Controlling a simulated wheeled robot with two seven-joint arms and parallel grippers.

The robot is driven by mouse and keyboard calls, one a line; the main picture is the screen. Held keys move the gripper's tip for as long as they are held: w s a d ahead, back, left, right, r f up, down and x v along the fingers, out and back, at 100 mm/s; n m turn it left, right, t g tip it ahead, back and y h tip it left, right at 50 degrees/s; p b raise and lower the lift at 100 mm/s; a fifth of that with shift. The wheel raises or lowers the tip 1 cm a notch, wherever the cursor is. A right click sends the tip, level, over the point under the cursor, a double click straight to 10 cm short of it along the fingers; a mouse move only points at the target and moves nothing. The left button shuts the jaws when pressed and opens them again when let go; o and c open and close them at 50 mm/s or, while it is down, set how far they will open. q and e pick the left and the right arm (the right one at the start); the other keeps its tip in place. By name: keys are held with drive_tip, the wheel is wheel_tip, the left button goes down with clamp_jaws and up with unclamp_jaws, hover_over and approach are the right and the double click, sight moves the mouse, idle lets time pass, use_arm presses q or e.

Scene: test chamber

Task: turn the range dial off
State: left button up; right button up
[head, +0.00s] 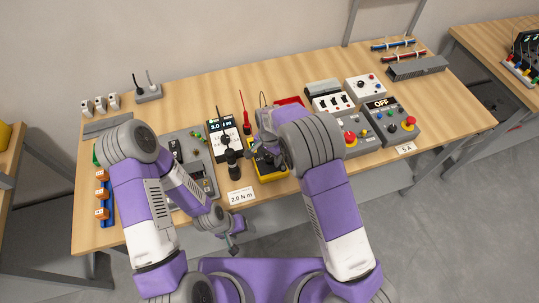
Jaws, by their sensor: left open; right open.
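A yellow instrument (267,176), likely the meter with the range dial, lies near the front edge of the bench. My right gripper (272,143) is over its upper part, and the arm hides much of its face. I cannot make out the dial or its setting, nor whether the gripper touches it. The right gripper is open, though its fingers are hard to see. My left gripper (233,246) is open and empty, low in front of the bench edge, well apart from the instrument.
Left of the yellow instrument are a black-knobbed tester (214,127) and a dark upright knob (232,158). A card reading "2.0 N m" (240,197) is at the front edge. Bare wood (215,88) lies behind.

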drive_tip(key=c, duration=1)
drive_tip(key=shift+c, duration=0.2)
